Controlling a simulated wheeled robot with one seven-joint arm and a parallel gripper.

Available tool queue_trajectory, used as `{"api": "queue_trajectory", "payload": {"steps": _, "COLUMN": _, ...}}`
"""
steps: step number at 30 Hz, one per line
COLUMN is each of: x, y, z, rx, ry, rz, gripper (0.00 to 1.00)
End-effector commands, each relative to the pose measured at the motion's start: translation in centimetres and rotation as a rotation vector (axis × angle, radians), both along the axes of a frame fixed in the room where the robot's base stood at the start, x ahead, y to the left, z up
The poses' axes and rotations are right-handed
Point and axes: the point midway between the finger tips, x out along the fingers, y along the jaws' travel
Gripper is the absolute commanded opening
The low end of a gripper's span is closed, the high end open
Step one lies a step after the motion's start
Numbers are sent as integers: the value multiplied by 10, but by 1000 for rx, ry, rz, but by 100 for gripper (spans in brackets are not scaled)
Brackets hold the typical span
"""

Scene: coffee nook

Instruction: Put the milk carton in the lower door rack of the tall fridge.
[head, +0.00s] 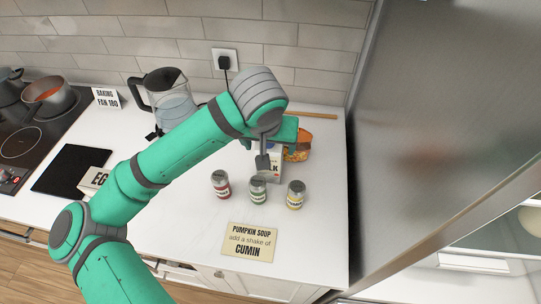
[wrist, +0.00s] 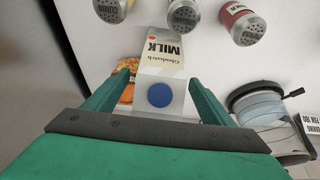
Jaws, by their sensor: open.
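The milk carton (wrist: 163,72) stands on the white counter, white with black lettering and a blue cap. In the wrist view it lies between the two open fingers of my gripper (wrist: 160,95), with a finger on each side; I cannot tell whether either touches it. In the head view the carton (head: 274,166) is mostly hidden behind my gripper (head: 268,158). The tall fridge (head: 440,100) is the large grey steel body on the right. Part of a pale interior with a shelf or rack (head: 475,262) shows at the lower right; I cannot tell which rack it is.
Three spice jars, red (head: 220,184), green (head: 258,189) and yellow (head: 296,195), stand in front of the carton. An orange food packet (head: 298,147) is close beside it. A glass kettle (head: 170,100), hob (head: 25,140) and pot (head: 48,97) are left. A pumpkin soup card (head: 250,242) lies in front.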

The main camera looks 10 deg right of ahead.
Motion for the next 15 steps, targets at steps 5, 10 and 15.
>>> {"api": "queue_trajectory", "payload": {"steps": 5, "x": 8, "y": -4, "z": -23, "rx": 0, "ry": 1, "rz": 0, "gripper": 77}}
{"api": "queue_trajectory", "payload": {"steps": 10, "x": 12, "y": -6, "z": -31, "rx": -1, "ry": -1, "rz": -1, "gripper": 77}}
{"api": "queue_trajectory", "payload": {"steps": 15, "x": 12, "y": -6, "z": -32, "rx": -1, "ry": -1, "rz": -1, "gripper": 77}}
